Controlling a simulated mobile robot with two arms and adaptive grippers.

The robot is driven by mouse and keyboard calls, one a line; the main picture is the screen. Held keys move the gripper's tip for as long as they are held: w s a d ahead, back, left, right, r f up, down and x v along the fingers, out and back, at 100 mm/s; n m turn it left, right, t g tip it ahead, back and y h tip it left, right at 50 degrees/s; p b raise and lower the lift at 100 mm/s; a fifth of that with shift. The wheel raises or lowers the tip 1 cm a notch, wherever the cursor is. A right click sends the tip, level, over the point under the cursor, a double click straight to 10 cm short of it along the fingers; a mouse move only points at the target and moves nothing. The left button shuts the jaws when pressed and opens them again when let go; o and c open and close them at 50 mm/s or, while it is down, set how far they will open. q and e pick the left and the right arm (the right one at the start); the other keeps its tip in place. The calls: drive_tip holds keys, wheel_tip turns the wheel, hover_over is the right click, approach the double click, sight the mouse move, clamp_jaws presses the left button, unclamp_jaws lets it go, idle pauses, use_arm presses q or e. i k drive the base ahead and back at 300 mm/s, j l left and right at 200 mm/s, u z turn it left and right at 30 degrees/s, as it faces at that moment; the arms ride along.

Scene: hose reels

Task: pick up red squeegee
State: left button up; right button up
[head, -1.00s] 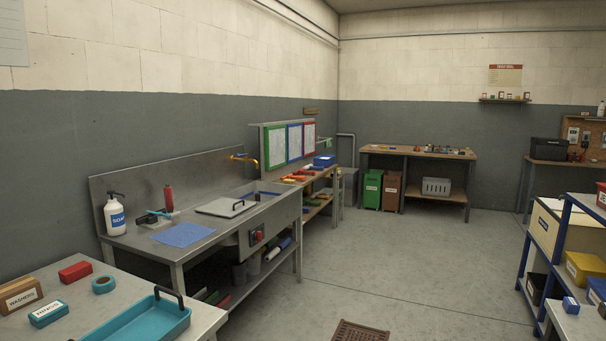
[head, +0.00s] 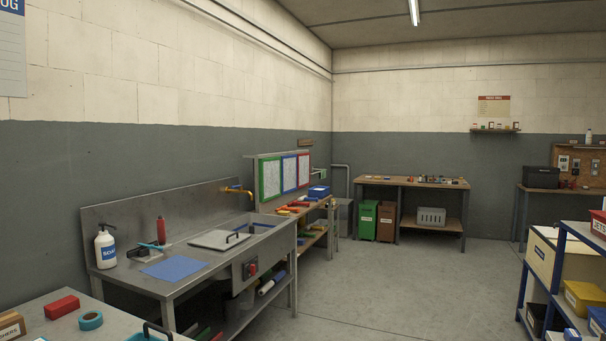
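I cannot pick out a red squeegee for certain. Several small red, orange and yellow tools (head: 298,205) lie on the wooden bench below the framed sheets, too small to tell apart. On the steel sink bench (head: 206,264), an upright red item, apparently a bottle (head: 161,231), stands behind a teal-handled tool (head: 152,246) and a black item. Neither of my grippers is in view.
A soap bottle (head: 106,248), blue cloth (head: 175,268) and grey lid (head: 219,240) are on the sink bench. A near table (head: 110,323) is at lower left. A blue shelf rack (head: 556,265) stands right. The middle floor (head: 400,285) is clear.

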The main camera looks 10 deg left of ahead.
sight(294, 203)
drive_tip(key=i+j, duration=0.1)
drive_tip(key=i, duration=2.15)
drive_tip(key=i+j+u, duration=0.1)
drive_tip(key=i, duration=2.15)
drive_tip(key=i+l, duration=0.1)
drive_tip(key=i, duration=2.15)
drive_tip(key=i+u, duration=0.45)
drive_tip(key=i+l+u, duration=0.25)
drive_tip(key=i+u, duration=0.25)
drive_tip(key=i+l+u, duration=0.3)
drive_tip(key=u, duration=0.15)
drive_tip(key=i+l+u, duration=0.3)
drive_tip(key=l+u, duration=0.2)
